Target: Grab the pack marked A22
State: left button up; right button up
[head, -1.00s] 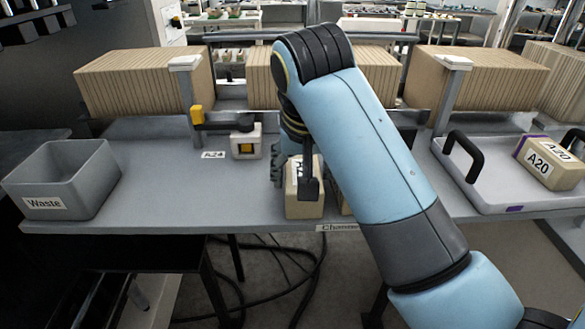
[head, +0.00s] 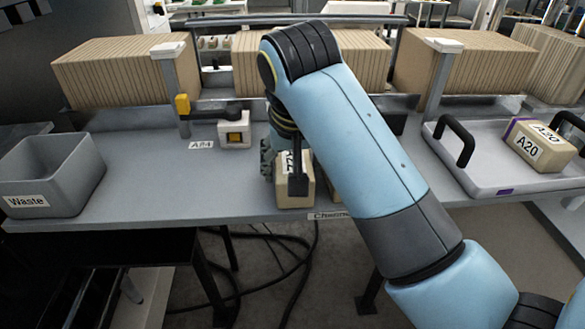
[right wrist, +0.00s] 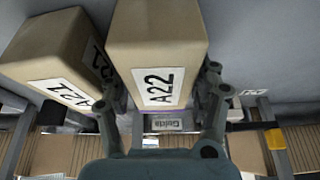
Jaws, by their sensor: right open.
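The pack marked A22 (right wrist: 160,45) is a tan block with a white label, large in the right wrist view. It also shows at the table's front edge in the head view (head: 295,197), its label partly hidden by my gripper. My right gripper (right wrist: 163,85) is open, with one finger on each side of the A22 pack. In the head view my right gripper (head: 288,170) is over this pack. A pack marked A21 (right wrist: 55,55) stands close beside it, on the left in the wrist view and mostly behind my arm in the head view. My left gripper is out of view.
A grey Waste bin (head: 55,172) stands at the table's left end. A tray (head: 470,165) at right holds an A20 pack (head: 540,146). Cardboard stacks (head: 125,72) line the back.

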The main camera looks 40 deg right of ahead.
jog(key=c, duration=1)
